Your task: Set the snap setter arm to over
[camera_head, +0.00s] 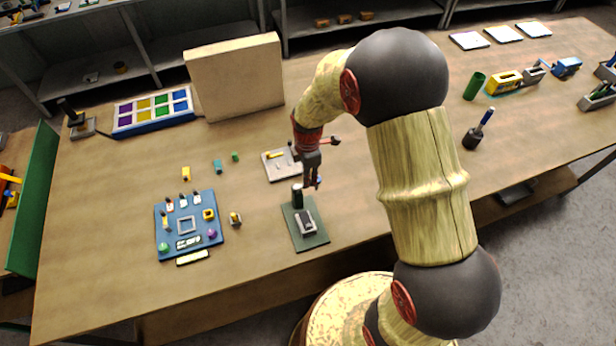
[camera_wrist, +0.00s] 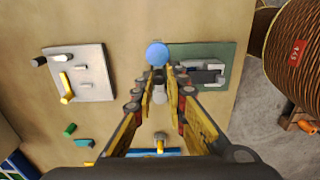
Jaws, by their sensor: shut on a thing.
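The snap setter is a dark green base plate (camera_head: 313,241) with a grey block (camera_head: 305,222) and a black upright post (camera_head: 297,197). In the wrist view its green plate (camera_wrist: 226,50) lies right of the fingertips. My gripper (camera_head: 314,184) is above the back edge of this plate. In the wrist view my gripper (camera_wrist: 160,76) has its fingers close together at a round blue knob (camera_wrist: 157,53), which appears to be the end of the setter arm. The fingers hide most of the arm, so its exact angle is unclear.
A grey plate (camera_head: 273,174) with a yellow rod lies just behind the setter. A blue board (camera_head: 172,240) with small parts is to the left. A tan upright panel (camera_head: 236,78) and a tray of coloured compartments (camera_head: 126,127) stand at the back left.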

